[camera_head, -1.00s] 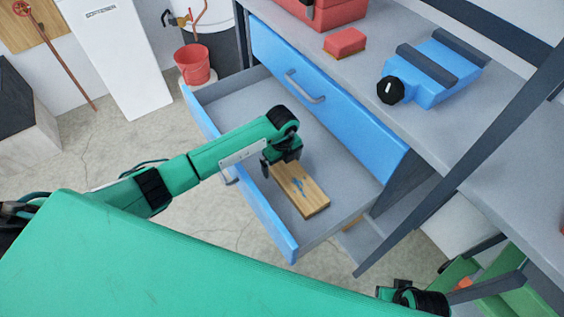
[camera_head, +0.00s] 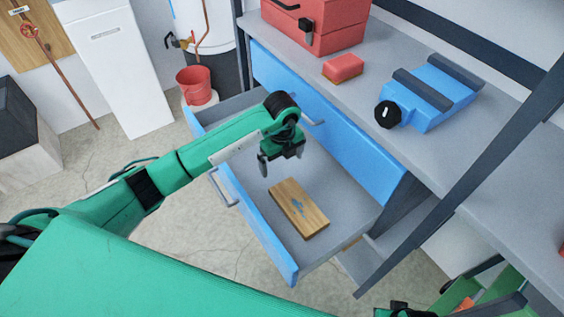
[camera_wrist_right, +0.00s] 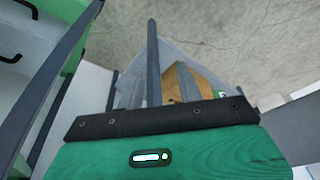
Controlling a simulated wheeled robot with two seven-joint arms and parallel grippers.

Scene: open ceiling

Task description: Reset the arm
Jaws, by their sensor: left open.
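My left gripper (camera_head: 281,160) is open and empty, pointing down above the open blue drawer (camera_head: 258,222). A flat wooden block (camera_head: 298,208) with a small blue mark lies on the drawer's grey floor. The gripper is apart from the block, up and to its left in the head view. My left arm reaches in from the left across the drawer front. Part of my right arm (camera_head: 398,309) shows at the bottom edge of the head view. In the right wrist view, a green body with a black bar fills the bottom, and I cannot make out the right fingers' state.
A grey worktop above the drawer holds a red toolbox (camera_head: 318,25), a red sponge-like block (camera_head: 343,68) and a blue device (camera_head: 432,92). A dark slanted post (camera_head: 455,185) stands at right. A red bucket (camera_head: 196,84) stands behind the drawer.

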